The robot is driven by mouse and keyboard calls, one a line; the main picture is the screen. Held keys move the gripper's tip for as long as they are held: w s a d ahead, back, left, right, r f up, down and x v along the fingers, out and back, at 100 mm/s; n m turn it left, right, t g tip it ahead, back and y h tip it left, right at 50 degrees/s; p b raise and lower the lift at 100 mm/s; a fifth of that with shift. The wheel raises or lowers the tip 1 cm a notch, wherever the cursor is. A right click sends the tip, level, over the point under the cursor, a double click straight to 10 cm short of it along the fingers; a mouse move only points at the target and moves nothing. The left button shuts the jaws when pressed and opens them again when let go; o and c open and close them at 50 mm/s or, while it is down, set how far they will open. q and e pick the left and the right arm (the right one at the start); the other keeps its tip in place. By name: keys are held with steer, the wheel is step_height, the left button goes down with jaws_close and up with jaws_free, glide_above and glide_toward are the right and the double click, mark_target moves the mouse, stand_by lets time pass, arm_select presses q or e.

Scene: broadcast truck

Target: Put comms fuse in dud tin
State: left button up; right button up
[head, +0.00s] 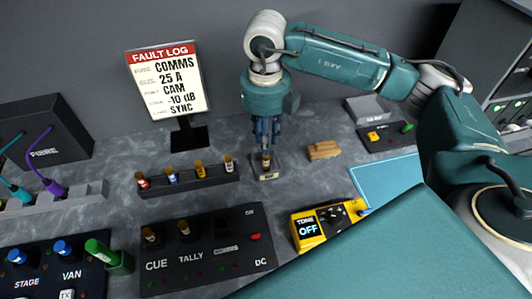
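My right gripper (266,143) points straight down over a small grey tin (268,175), which looks like the dud tin. A brown-topped fuse (266,160), seemingly the comms fuse, stands upright at the fingertips, at or in the tin. I cannot tell whether the fingers grip it or whether it rests on the bottom. The black fuse panel (200,270) marked CUE, TALLY and DC holds fuses over CUE (150,236) and TALLY (184,228). My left gripper is out of view.
A rack (190,182) of several coloured fuses stands left of the tin. A fault log sign (168,82) reads COMMS, 25 A. A wooden block (323,150) lies right of the tin. A yellow tone meter (325,225) reading OFF sits in front right.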

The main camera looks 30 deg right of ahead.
step_height(320, 180, up, 5)
steer(key=shift+r+b, duration=0.2)
steer(key=shift+b, duration=0.25)
